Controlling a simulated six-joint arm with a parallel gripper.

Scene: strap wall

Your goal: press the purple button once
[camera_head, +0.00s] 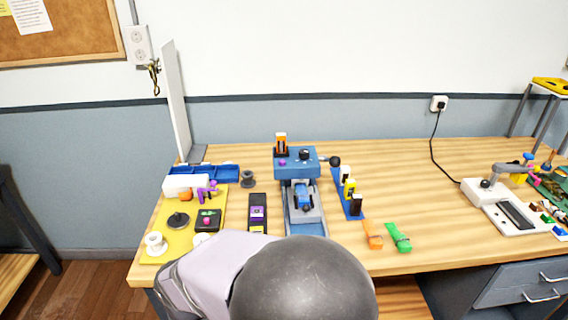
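A small purple round button (282,162) shows on the top left of the blue press-like machine (310,158), beside a black knob (304,154). A dark upright box (257,226) left of the machine also has a purple patch on its face; I cannot tell if that is a button. A black box (209,226) on the yellow mat has a pinkish-magenta button (207,221). My gripper is not in view. Only my arm links show, at the bottom centre, in front of the desk edge.
The yellow mat (152,258) holds spools and purple pieces. A blue bin (225,173) and white box stand behind it. Right of the machine are a blue rack (355,217), an orange clip (373,236) and a green clip (398,238). The desk's middle right is clear.

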